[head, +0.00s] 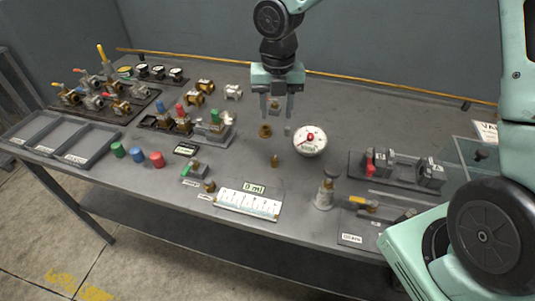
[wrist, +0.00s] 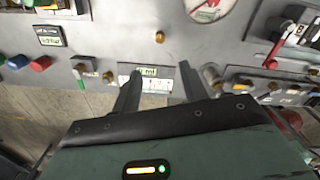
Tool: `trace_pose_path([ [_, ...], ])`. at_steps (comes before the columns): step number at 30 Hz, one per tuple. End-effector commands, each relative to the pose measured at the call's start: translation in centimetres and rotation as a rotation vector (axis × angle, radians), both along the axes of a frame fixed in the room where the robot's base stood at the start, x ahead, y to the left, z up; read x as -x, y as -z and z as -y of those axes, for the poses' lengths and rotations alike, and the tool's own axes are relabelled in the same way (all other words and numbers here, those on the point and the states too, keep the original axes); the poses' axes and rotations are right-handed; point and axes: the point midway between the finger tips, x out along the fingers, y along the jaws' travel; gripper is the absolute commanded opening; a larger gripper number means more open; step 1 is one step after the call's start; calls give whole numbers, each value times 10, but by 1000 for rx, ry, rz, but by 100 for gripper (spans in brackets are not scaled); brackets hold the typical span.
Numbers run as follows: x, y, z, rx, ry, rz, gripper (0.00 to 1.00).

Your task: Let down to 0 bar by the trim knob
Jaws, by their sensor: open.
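A round white pressure gauge (head: 310,141) with a red centre stands on the table; its lower edge shows in the wrist view (wrist: 207,8). Its reading is too small to tell. I cannot tell for sure which part is the trim knob. A small cylinder with a dark round top (head: 325,192) stands right of the white scale, and small brass fittings (head: 274,161) stand left of and below the gauge. My gripper (head: 276,108) is open and empty, above the table and left of the gauge. Its two fingers also show in the wrist view (wrist: 158,78), apart with nothing between them.
A white scale (head: 248,201) with a "0 ml" display (head: 254,187) lies at the front edge. Red, blue and green caps (head: 137,154) and valves (head: 182,125) are on the left, with grey trays (head: 52,150). A valve block (head: 400,170) is on the right.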

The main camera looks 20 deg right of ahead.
Motion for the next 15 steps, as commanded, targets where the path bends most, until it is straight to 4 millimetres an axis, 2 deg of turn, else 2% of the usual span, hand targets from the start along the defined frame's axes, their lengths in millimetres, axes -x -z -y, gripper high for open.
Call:
trace_pose_path([
  [5, 0, 18, 0, 0, -9, -4, 43],
  [15, 1, 87, -1, 0, -8, -5, 43],
])
